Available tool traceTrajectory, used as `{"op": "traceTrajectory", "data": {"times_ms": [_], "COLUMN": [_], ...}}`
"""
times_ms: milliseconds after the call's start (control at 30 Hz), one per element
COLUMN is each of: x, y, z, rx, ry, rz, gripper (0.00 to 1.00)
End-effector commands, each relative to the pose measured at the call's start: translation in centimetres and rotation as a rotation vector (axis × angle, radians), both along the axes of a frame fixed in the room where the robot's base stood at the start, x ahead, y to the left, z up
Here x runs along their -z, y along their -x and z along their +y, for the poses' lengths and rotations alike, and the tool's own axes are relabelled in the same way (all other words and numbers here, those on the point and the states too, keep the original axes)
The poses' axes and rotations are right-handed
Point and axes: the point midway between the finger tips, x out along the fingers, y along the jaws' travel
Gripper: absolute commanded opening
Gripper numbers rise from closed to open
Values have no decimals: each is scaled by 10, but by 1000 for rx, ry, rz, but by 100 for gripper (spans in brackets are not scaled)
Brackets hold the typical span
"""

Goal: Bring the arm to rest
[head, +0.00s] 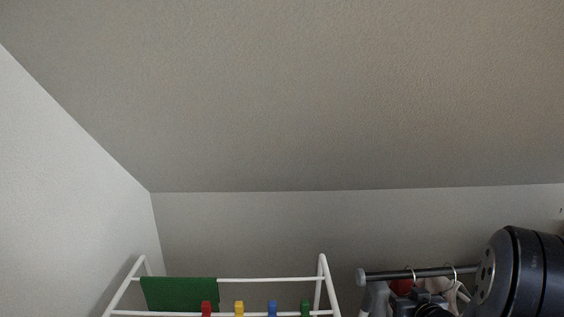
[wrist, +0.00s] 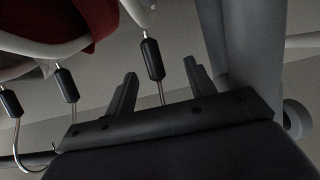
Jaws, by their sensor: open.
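My gripper (wrist: 160,68) shows in the wrist view with its two dark fingers spread apart. A dark grip on a hanger's metal hook (wrist: 152,60) shows between or behind the fingers; I cannot tell its distance from them. I see nothing clamped in the fingers. My dark arm (head: 520,275) fills the lower right corner of the head view, in front of a clothes rail.
The clothes rail (head: 385,274) carries hangers and a red garment (head: 402,286). More hanger hooks (wrist: 66,85) and a grey post (wrist: 255,45) crowd the wrist view. A white drying rack (head: 323,275) with a green cloth (head: 180,292) stands left, several coloured pegs beside it.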

Motion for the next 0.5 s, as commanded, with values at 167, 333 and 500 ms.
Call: {"op": "traceTrajectory", "data": {"times_ms": [167, 333, 500], "x": [0, 3, 17], "y": [0, -1, -3], "z": [0, 0, 0], "rx": [0, -1, -1], "ry": [0, 0, 0], "rz": [0, 0, 0], "gripper": [52, 52, 52]}}
